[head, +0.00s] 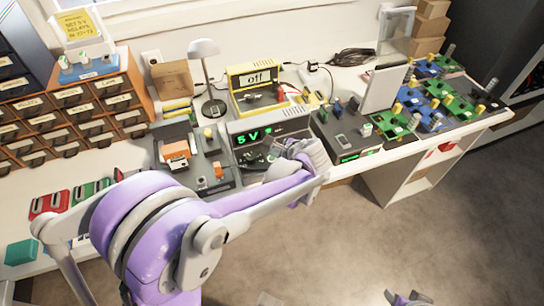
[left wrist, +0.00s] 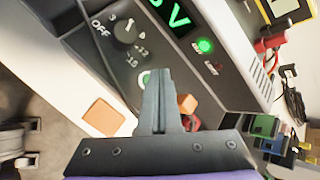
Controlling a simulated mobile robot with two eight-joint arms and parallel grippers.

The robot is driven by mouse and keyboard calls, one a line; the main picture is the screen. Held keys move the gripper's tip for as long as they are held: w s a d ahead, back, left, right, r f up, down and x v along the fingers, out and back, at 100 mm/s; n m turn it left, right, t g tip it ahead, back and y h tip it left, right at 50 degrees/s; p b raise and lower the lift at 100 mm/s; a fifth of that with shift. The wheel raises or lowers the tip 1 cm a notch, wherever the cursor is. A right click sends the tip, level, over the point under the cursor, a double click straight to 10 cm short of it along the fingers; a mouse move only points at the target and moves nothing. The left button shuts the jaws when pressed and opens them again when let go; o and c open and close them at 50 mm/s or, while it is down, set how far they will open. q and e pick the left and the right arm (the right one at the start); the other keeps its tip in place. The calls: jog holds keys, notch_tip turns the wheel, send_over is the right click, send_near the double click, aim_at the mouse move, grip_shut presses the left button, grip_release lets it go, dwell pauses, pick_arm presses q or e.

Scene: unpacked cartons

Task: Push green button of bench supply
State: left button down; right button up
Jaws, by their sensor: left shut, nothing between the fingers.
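The bench supply (head: 262,128) is a grey box on the white bench, with a lit green "5 V" display. The left wrist view shows its panel (left wrist: 215,88) up close, with a black dial (left wrist: 127,31), a lit green lamp (left wrist: 205,46) and an orange part. A green button (left wrist: 145,77) shows partly behind my fingertips. My left gripper (head: 290,150) is shut and empty in front of the supply; its fingertips in the wrist view (left wrist: 152,74) overlap the button. I cannot tell whether they touch. Part of my right gripper (head: 408,298) shows at the bottom edge.
A yellow unit reading "off" (head: 255,80) stands behind the supply. Dark devices (head: 178,150) stand to its left and another (head: 345,135) to its right. A lamp (head: 207,70) and a drawer cabinet (head: 75,110) are farther left. Open floor lies in front of the bench.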

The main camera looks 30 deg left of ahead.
pick_arm(q)
jog(key=shift+f, duration=0.1)
dwell(0.3)
jog(key=shift+f+b, duration=0.35)
jog(key=shift+b, duration=0.05)
jog(key=shift+f, duration=0.1)
dwell(0.4)
jog(key=shift+r+p, duration=0.35)
jog(key=shift+r, duration=0.25)
jog(key=shift+r, duration=0.1)
notch_tip(320, 180, up, 6)
jog(key=p, duration=0.4)
